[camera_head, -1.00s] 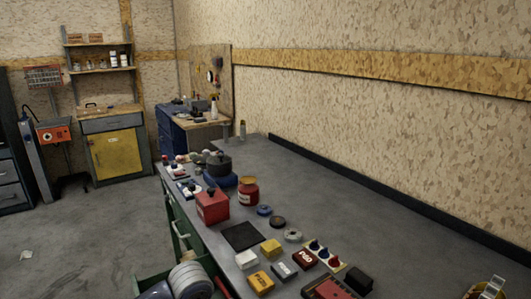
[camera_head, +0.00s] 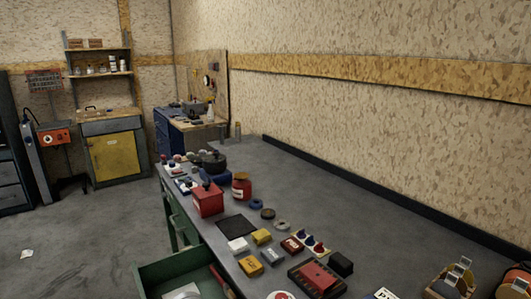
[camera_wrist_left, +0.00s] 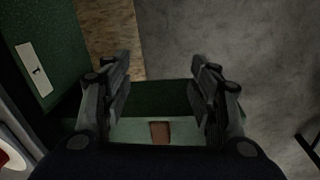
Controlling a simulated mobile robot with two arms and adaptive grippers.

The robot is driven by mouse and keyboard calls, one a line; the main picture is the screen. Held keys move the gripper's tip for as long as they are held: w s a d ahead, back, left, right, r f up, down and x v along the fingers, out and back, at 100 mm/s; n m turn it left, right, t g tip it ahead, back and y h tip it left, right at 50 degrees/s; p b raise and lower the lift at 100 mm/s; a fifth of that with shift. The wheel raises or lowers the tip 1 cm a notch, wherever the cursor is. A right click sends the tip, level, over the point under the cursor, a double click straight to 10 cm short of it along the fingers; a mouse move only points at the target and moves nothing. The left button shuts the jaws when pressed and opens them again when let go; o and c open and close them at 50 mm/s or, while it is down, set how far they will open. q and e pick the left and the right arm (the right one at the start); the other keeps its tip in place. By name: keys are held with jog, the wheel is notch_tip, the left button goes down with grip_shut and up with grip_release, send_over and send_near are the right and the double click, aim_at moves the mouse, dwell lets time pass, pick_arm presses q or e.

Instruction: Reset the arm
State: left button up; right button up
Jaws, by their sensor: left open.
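My left gripper (camera_wrist_left: 161,62) shows in the left wrist view with its two dark fingers wide apart and nothing between them. Below the fingers is a green edge with a small brown thing (camera_wrist_left: 160,132) near it. Neither gripper shows in the head view, and my right gripper is in no view.
A green drawer (camera_head: 150,271) stands open at the workbench's (camera_head: 380,240) near left side. On the bench are a red box (camera_head: 208,200), a red jar (camera_head: 241,187), a black mat (camera_head: 237,226) and several small boxes. Grey floor (camera_head: 80,240) is open at left.

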pick_arm(q)
jog(key=s+d+f+m+t+h, duration=0.2)
jog(key=s+d+f+m, duration=0.15)
jog(key=s, duration=0.35)
jog(key=s+a+m+t+y, duration=0.1)
jog(key=s+a+m+y, duration=0.2)
jog(key=s+a, duration=0.85)
notch_tip(320, 180, down, 28)
jog(key=a+g, duration=0.1)
jog(key=a, duration=0.1)
jog(key=s+a+f+g, duration=0.1)
jog(key=s+a+f, duration=0.2)
jog(key=s+f, duration=1.2)
jog(key=shift+s, duration=1.1)
